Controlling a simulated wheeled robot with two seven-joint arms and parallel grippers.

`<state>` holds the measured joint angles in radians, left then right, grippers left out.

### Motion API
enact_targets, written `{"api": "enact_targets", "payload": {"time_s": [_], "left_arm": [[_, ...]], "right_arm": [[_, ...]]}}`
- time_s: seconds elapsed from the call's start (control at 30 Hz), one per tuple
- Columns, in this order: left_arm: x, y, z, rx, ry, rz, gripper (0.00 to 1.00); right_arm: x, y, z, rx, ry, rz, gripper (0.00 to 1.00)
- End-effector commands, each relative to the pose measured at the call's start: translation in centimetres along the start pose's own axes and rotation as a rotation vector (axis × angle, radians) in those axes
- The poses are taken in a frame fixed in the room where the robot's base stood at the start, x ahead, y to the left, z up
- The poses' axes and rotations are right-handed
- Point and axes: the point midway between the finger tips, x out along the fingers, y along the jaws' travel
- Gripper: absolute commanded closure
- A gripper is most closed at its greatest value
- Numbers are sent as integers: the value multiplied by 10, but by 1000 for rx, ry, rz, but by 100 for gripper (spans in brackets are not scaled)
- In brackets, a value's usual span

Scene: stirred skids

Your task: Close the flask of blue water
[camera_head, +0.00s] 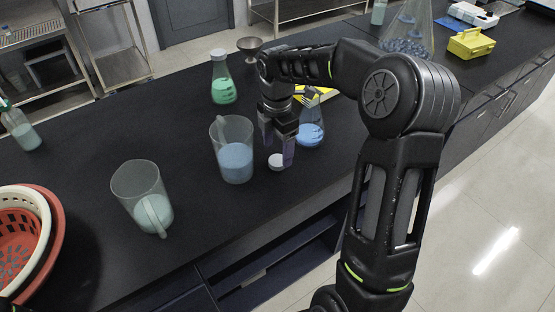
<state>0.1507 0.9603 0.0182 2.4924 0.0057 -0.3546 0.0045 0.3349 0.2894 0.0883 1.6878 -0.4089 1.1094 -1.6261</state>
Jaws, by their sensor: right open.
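The flask of blue water (311,134) stands on the black bench, just right of my right gripper, partly hidden behind the hand. A small white cap (276,161) lies on the bench near the front edge. My right gripper (279,151) points down with its fingers apart, at the cap. The fingers show on either side of the cap and slightly above it; whether they touch it I cannot tell. My left gripper is not in view.
A beaker of blue liquid (236,163) stands close left of my right gripper. A beaker of pale green liquid (157,216), a green flask (222,88), a metal bowl (250,45) and a red-and-white basket (48,214) are also on the bench. A yellow item (318,95) lies behind the blue flask.

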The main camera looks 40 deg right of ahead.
Motion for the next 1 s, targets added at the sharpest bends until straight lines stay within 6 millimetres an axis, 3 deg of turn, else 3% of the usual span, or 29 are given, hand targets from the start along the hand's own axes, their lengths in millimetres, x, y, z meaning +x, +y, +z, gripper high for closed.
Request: {"api": "enact_targets", "payload": {"time_s": [0.13, 0.3, 0.87, 1.0], "left_arm": [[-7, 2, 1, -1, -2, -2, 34], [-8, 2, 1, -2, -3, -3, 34], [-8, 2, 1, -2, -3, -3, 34], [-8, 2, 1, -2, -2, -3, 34]], "right_arm": [[21, -1, 0, 1, 1, -5, 29], [34, 0, 0, 1, -1, 0, 29], [34, 0, 0, 1, -1, 1, 29], [34, 0, 0, 1, -1, 1, 39]]}}
